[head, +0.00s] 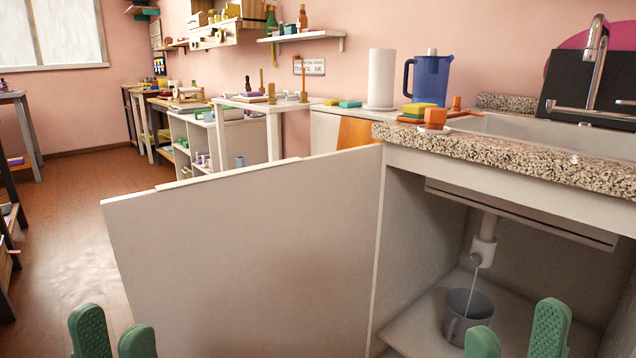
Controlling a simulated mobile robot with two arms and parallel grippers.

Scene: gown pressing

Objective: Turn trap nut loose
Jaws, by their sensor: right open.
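Under the sink, a white drain pipe (489,226) comes down to a thick white collar (484,252) with a small round grey end (475,260); I cannot tell which part is the trap nut. A grey pot (466,316) stands below on the cabinet floor. A thin pale line runs from the round end into the pot; I cannot tell whether it is water or a handle. My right gripper (516,335) is open and empty, in front of the pot and below the pipe. My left gripper (113,333) shows a narrow gap between its fingertips, in front of the door's left side.
The cabinet door (250,255) stands open, filling the space between my grippers. The granite counter edge (520,165) and a rail (520,215) overhang the pipe. The cabinet's left wall (410,240) bounds the opening. Open floor (60,250) lies to the left.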

